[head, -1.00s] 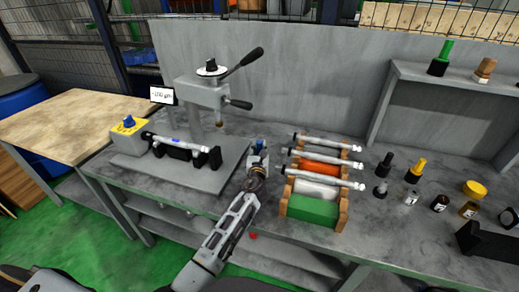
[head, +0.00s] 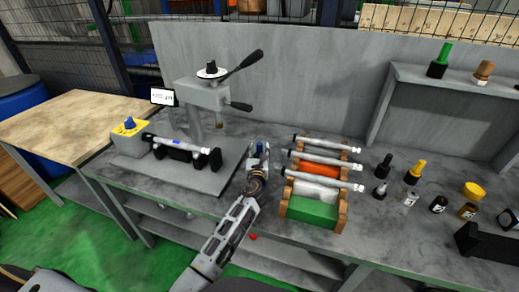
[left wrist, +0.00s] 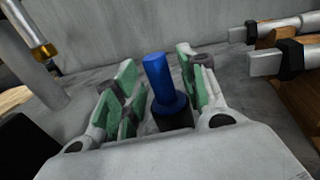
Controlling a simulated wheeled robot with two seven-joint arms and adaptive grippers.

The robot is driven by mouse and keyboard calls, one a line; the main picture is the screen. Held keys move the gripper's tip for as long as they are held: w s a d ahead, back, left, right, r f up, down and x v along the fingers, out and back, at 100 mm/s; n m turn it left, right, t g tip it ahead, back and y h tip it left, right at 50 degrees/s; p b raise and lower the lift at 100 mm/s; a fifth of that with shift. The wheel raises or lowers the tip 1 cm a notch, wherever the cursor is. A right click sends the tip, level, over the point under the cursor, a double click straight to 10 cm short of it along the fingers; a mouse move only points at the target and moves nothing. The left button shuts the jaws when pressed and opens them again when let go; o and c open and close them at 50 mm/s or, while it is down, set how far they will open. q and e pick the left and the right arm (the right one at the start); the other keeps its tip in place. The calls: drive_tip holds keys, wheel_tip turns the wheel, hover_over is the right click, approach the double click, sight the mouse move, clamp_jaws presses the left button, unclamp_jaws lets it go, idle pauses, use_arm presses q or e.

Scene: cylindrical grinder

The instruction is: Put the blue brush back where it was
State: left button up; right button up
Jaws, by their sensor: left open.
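The blue brush (left wrist: 158,82) stands upright on the grey workbench, its blue handle on top of a dark lower part. In the head view the brush (head: 260,148) is small, left of the roller rack. My left gripper (head: 257,152) is around it, reaching in from the front. In the left wrist view the green-padded fingers of my left gripper (left wrist: 158,92) are spread on both sides of the handle. A gap shows on the left; the right finger is close to the handle, and I cannot tell whether they touch. My right gripper is not in view.
A rack (head: 313,208) with several metal rollers stands just right of the gripper. A press (head: 207,95) and a measuring stand with a shaft (head: 180,145) are on the left. Green (head: 440,58) and brown brushes stand on the shelf (head: 400,68). Several bottles and dark items are at right.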

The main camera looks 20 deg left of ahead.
use_arm(q)
drive_tip(key=v, duration=0.2)
drive_tip(key=shift+s+d, duration=0.1)
drive_tip(key=shift+s, duration=0.2)
drive_tip(key=v, duration=0.3)
drive_tip(key=shift+s, duration=0.15)
drive_tip(key=shift+v, duration=2.15)
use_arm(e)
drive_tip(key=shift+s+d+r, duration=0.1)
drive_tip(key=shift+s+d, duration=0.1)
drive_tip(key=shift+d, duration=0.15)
use_arm(q)
drive_tip(key=shift+s, duration=0.1)
